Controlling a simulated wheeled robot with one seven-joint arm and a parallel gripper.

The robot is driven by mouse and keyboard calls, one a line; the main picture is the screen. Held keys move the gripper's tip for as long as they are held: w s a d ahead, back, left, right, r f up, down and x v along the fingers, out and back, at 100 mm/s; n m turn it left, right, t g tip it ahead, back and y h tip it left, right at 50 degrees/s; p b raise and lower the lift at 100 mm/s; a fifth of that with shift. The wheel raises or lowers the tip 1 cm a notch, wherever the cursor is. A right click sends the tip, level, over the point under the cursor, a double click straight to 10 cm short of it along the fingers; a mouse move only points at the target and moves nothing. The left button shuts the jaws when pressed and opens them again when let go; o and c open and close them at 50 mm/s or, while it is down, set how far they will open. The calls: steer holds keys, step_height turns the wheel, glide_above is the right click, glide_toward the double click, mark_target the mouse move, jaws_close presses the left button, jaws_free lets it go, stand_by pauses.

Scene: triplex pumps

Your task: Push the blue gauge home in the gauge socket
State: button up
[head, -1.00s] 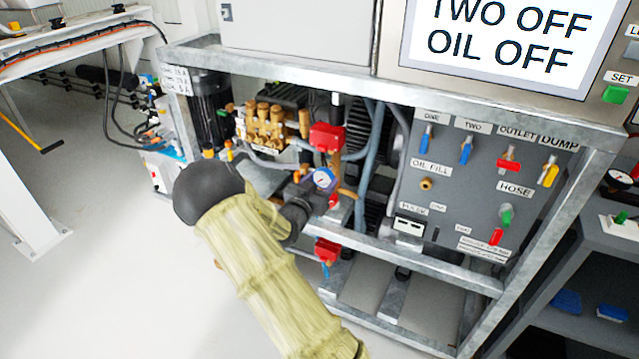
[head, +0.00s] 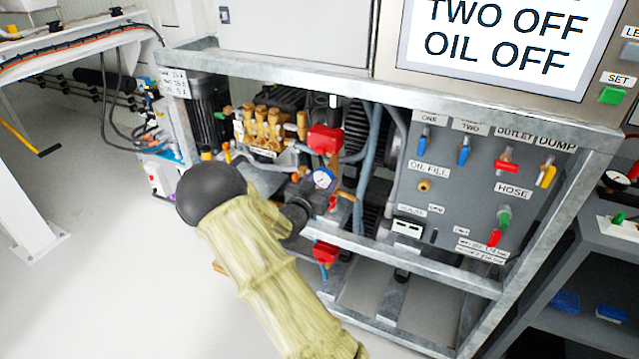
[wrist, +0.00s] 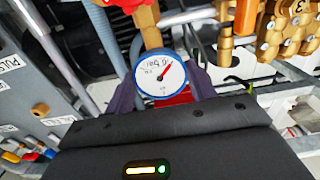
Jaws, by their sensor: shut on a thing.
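The blue gauge (head: 323,179) has a white dial with a red needle and a blue rim. It also shows in the wrist view (wrist: 161,73), between the dark fingers of my gripper (wrist: 163,92). My gripper (head: 306,196) is shut on the gauge, inside the frame's opening below the red valve block. A brass-coloured pipe piece (wrist: 148,28) rises just beyond the gauge in the wrist view. The gauge socket is hidden behind the gauge and fingers, so I cannot tell how far the gauge sits in it.
A red block (head: 326,139) is close above the gauge, and another red block (head: 327,252) is below. The brass pump head (head: 268,128) is to the left. The grey valve panel (head: 450,190) is to the right. The galvanised frame rail (head: 400,257) runs below and in front.

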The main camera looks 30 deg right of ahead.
steer(key=shift+w+d, duration=0.1)
steer(key=shift+d, duration=0.1)
steer(key=o, duration=1.4)
steer(key=shift+c, duration=0.2)
steer(key=p+v, duration=0.2)
steer(key=v, duration=1.5)
steer(key=shift+a, duration=0.1)
